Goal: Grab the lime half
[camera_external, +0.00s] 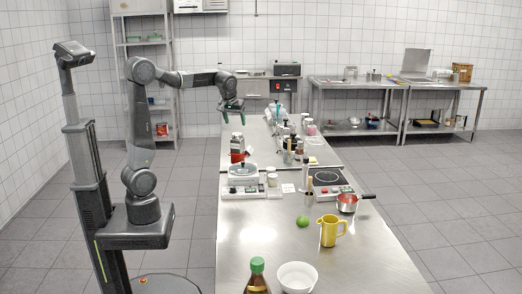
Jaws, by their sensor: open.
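A small green lime (303,221) lies on the steel counter (262,232), beside a yellow jug. At this size I cannot tell whether it is a half or whole, nor whether any cut face shows. My gripper (233,117) is open and points down, with nothing seen between its fingers. It is high above the far left part of the counter, well away from the lime.
The yellow jug (330,231) stands close to the right of the lime, with a red pot (347,203) behind it. Hotplates and several jars crowd the counter behind.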

